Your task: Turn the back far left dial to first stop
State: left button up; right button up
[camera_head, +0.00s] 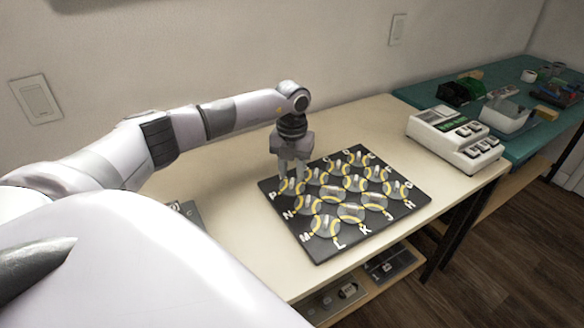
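A black board (317,247) with several round dials lies on the light wooden table. Each dial has a grey handle and a yellow arc, with white letters around the board's edges. The back far left dial (291,187) is at the board's left corner, by the letter P, and is partly hidden by my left gripper. My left gripper (293,178) points down right over this dial, with a gap between its two fingers. Whether the fingers touch the dial's handle is too small to tell. My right gripper is not in view.
A white device with buttons (455,138) stands on the table to the right of the board. A teal table (528,141) with bins and small items adjoins at the right. A lower shelf (376,283) holds dark panels. The tabletop behind the board is clear.

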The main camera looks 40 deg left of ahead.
aim_at(292, 180)
pick_arm(q)
notch_tip(292, 180, up, 5)
jog(key=shift+f, duration=0.1)
dwell(0.7)
